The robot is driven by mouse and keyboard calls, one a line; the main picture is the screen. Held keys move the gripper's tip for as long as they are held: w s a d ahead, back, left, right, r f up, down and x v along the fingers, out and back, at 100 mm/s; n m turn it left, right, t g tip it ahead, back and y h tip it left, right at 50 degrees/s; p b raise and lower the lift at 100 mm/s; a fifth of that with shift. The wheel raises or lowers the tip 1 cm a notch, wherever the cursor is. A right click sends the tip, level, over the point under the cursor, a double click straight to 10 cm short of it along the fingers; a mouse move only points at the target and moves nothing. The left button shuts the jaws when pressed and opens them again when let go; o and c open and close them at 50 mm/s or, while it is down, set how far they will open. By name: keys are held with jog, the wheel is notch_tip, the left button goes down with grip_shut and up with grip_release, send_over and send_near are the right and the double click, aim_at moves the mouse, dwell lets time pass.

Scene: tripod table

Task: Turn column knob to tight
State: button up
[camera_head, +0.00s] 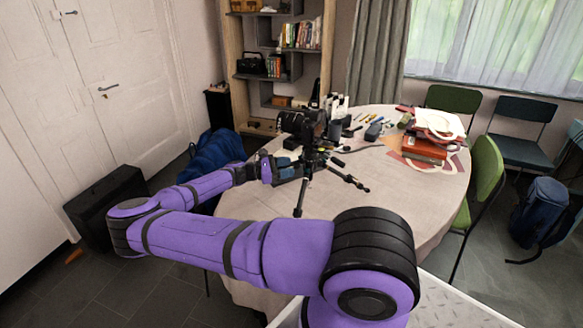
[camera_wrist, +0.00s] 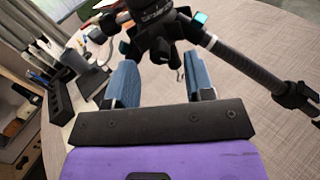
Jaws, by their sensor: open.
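A black tripod (camera_head: 312,158) with a camera (camera_head: 298,122) on top stands on the round table (camera_head: 400,200), its legs spread. My gripper (camera_head: 287,168) is at the tripod's left side, just below the camera. In the wrist view my gripper (camera_wrist: 162,76) has its two blue fingers apart and nothing is clearly held between them. The tripod's dark hub (camera_wrist: 160,38) is just beyond the fingertips, and one leg (camera_wrist: 245,65) runs off to the right. I cannot make out the column knob for certain among the dark parts, nor whether a finger touches the tripod.
A dark slotted holder (camera_wrist: 62,100) stands left of the fingers in the wrist view. Red books and papers (camera_head: 428,140) lie at the table's right, with small tools (camera_head: 373,130) behind the tripod. Chairs (camera_head: 485,180) stand at the right. The table's front right is bare.

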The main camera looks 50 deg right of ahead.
jog(key=shift+x, duration=1)
grip_shut()
jog(key=shift+m, duration=0.5)
jog(key=m, duration=1.6)
jog(key=shift+r+m, duration=0.1)
jog(key=shift+m, duration=0.3)
